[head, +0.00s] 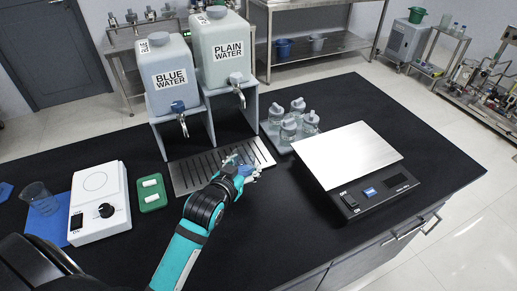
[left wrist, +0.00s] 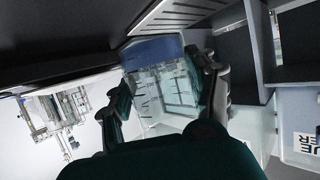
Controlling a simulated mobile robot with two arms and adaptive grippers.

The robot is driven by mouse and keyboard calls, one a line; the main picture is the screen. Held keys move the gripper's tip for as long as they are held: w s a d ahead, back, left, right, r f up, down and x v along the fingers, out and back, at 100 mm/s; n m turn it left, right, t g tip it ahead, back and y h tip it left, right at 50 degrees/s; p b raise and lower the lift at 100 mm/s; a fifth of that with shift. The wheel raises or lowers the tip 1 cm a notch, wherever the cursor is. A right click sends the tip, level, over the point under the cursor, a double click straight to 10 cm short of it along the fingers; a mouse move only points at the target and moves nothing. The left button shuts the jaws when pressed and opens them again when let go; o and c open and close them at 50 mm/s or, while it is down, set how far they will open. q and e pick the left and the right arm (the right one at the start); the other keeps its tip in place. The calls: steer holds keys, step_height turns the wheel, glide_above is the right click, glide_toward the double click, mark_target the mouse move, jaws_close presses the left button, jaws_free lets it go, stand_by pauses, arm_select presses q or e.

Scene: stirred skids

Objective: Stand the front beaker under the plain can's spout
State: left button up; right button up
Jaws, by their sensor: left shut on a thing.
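The plain water can (head: 227,58) stands on a grey stand at the back, its metal spout (head: 238,88) facing front. The slotted drip tray (head: 182,181) lies below it and the blue can. My left gripper (head: 243,170) is over the tray's right part, in front of and below the plain spout. It is shut on a clear beaker, which the left wrist view shows between the fingers (left wrist: 160,88), with a bluish band at one end. In the head view the gripper mostly hides this beaker. I cannot tell whether it touches the tray. My right gripper is out of view.
The blue water can (head: 169,82) stands left of the plain can. Lidded bottles (head: 288,130) and a scale (head: 345,155) are to the right. A hotplate (head: 98,200), a green tray (head: 151,203) and another beaker (head: 38,196) on a blue mat are left.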

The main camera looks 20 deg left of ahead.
arm_select(q)
steer(key=w+a, duration=0.1)
steer(key=w, duration=0.2)
steer(key=w+a+p, duration=0.1)
steer(key=w+a, duration=0.1)
steer(key=w, duration=0.2)
steer(key=w+a+f+p, duration=0.1)
steer(key=w+a, duration=0.1)
steer(key=w, duration=0.2)
steer(key=shift+w+a, duration=0.1)
steer(key=shift+a, duration=0.1)
steer(key=shift+w+a+f, duration=0.1)
steer(key=shift+w, duration=0.1)
step_height(320, 180, down, 3)
steer(key=shift+r+p, duration=0.1)
steer(key=shift+p, duration=0.5)
steer(key=shift+f, duration=0.4)
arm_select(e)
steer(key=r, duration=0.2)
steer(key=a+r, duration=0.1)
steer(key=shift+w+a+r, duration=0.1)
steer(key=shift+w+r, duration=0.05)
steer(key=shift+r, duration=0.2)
arm_select(q)
steer(key=shift+f, duration=0.1)
steer(key=o, duration=1.4)
